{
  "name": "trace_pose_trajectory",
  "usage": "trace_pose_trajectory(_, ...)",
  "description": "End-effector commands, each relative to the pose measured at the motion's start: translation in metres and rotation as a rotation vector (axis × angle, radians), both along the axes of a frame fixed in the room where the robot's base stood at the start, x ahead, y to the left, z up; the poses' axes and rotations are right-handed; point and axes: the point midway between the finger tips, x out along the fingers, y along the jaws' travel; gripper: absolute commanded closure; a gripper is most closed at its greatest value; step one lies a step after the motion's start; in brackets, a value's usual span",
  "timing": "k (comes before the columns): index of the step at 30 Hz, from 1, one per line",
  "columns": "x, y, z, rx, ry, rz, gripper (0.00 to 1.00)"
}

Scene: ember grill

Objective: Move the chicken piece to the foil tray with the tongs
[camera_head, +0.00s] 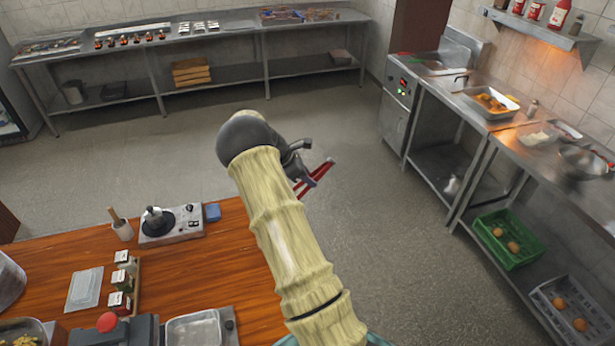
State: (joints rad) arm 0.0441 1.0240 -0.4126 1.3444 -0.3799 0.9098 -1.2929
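My gripper (308,165) is at the end of my pale, sleeved arm, above the grey floor to the right of the wooden counter. It seems closed around red tongs (321,172), whose slim red arms stick out past the dark fingers; the rest is hidden behind the gripper and arm. A metal tray (466,90) with orange-brown pieces (490,101) sits on the right steel counter, well away from the tongs. I cannot tell whether these are chicken. An empty-looking silver tray (193,331) lies on the wooden counter; I cannot tell whether it is the foil tray.
The wooden counter (225,245) holds a small burner (172,226), spice boxes (122,280) and a dark device with a red knob (107,321). The floor (420,270) between is free.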

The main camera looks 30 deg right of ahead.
Motion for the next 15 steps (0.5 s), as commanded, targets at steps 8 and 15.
trace_pose_trajectory(8, 0.000, 0.000, -0.022, 0.000, 0.001, -0.001, 0.70)
trace_pose_trajectory(15, 0.000, 0.000, -0.041, 0.000, 0.000, -0.001, 0.70)
